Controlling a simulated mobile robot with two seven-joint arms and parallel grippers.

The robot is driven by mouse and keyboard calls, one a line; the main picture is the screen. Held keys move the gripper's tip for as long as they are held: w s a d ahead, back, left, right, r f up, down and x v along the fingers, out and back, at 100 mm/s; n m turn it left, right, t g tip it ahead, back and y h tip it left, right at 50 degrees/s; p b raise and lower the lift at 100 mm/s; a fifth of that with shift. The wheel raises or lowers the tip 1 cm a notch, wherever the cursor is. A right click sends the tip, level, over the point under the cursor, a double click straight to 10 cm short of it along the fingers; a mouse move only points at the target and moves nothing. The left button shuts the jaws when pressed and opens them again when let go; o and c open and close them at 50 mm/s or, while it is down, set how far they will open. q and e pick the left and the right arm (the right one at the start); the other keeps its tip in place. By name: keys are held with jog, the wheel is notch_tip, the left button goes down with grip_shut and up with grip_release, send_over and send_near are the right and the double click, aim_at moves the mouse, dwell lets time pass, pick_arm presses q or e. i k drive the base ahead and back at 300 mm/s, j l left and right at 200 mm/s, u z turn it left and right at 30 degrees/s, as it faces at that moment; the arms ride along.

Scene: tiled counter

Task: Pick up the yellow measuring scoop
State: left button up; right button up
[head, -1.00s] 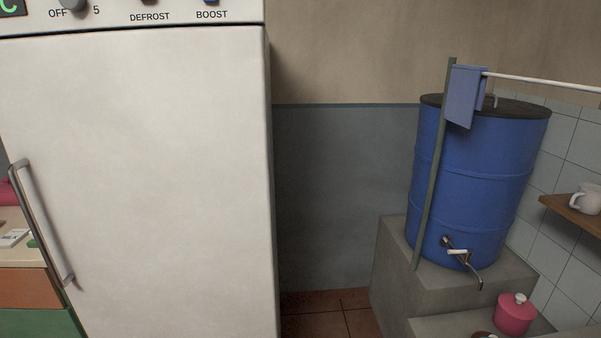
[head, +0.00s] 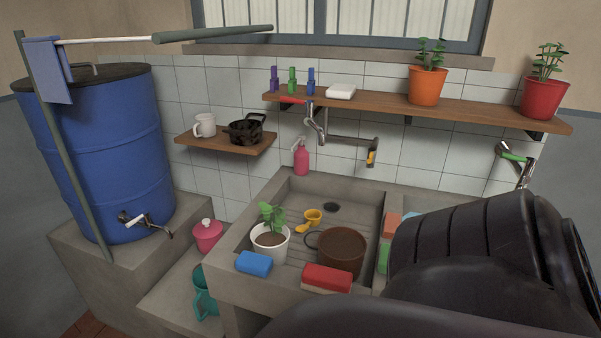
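The yellow measuring scoop (head: 311,217) lies in the concrete sink (head: 363,205) in the head view. It sits between a white pot with a green plant (head: 270,241) and a brown pot (head: 341,253), a little behind them. Its cup and short handle both show. Neither of my grippers is in view. A large dark ribbed shape fills the lower right and hides the right part of the sink.
A blue sponge (head: 254,263) and a red sponge (head: 327,277) lie on the sink's front edge. A tap (head: 345,139) reaches over the sink. A pink pot (head: 208,235) and teal jug (head: 204,292) stand left. A blue barrel (head: 105,150) stands further left.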

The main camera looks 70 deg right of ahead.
aim_at(313, 217)
jog(key=k+j+z, duration=0.1)
jog(key=k, duration=0.2)
jog(key=k+j+z, duration=0.1)
jog(key=k+z, duration=0.2)
jog(key=z, duration=1.45)
